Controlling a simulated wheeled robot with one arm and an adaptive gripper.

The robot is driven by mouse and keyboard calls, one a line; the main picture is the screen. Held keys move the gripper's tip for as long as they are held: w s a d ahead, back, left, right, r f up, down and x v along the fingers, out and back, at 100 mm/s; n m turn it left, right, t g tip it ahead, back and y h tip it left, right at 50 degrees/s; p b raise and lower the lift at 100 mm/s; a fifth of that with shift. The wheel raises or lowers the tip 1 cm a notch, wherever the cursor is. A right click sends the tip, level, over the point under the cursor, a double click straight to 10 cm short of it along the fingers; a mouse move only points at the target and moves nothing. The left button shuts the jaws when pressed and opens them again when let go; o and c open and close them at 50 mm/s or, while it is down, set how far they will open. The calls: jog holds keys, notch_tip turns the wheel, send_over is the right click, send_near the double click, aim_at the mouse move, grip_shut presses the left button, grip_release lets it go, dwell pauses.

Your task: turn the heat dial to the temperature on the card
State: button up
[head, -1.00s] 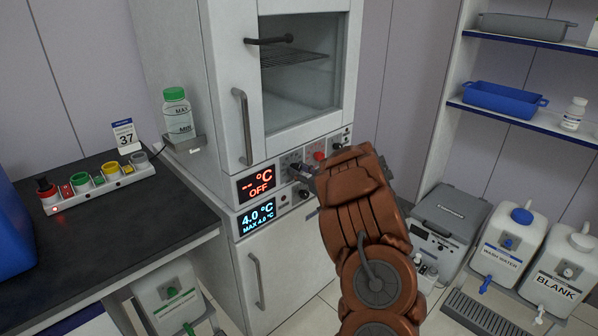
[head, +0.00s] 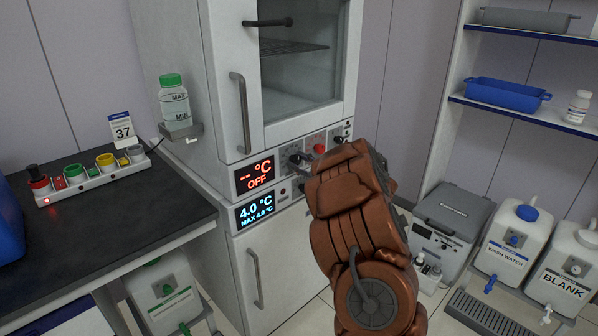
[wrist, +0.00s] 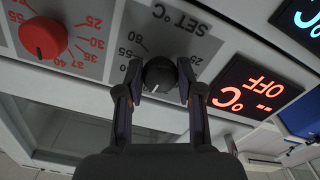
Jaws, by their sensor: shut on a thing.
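The card (head: 122,131) reads 37 and stands at the back of the dark counter. In the wrist view, which is upside down, a black dial (wrist: 159,74) sits on a grey panel marked SET °C, with 55 and 60 legible on its scale. My gripper (wrist: 159,91) is shut on this dial, one finger on each side. A pale line on the dial points down in that view. In the head view my gripper's tip is at the cabinet panel, and my arm hides part of it. The upper display (head: 254,175) shows red dashes, °C and OFF.
A red dial (wrist: 43,38) with its own 25 to 60 scale is beside the black one; it also shows in the head view (head: 319,149). A blue display (head: 255,213) reads 4.0 °C. The cabinet door handle (head: 241,113) sticks out above the panel.

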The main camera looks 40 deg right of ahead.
jog(key=n+b, duration=0.3)
jog(key=shift+f+n, duration=0.25)
jog(key=shift+n, duration=0.05)
jog(key=shift+r+n+b, duration=0.25)
jog(key=shift+n+b, duration=1.4)
jog(key=shift+n, duration=0.05)
jog(key=o, duration=1.2)
jog(key=shift+c, duration=0.2)
jog(key=shift+s, duration=0.1)
jog(key=s, duration=1.2)
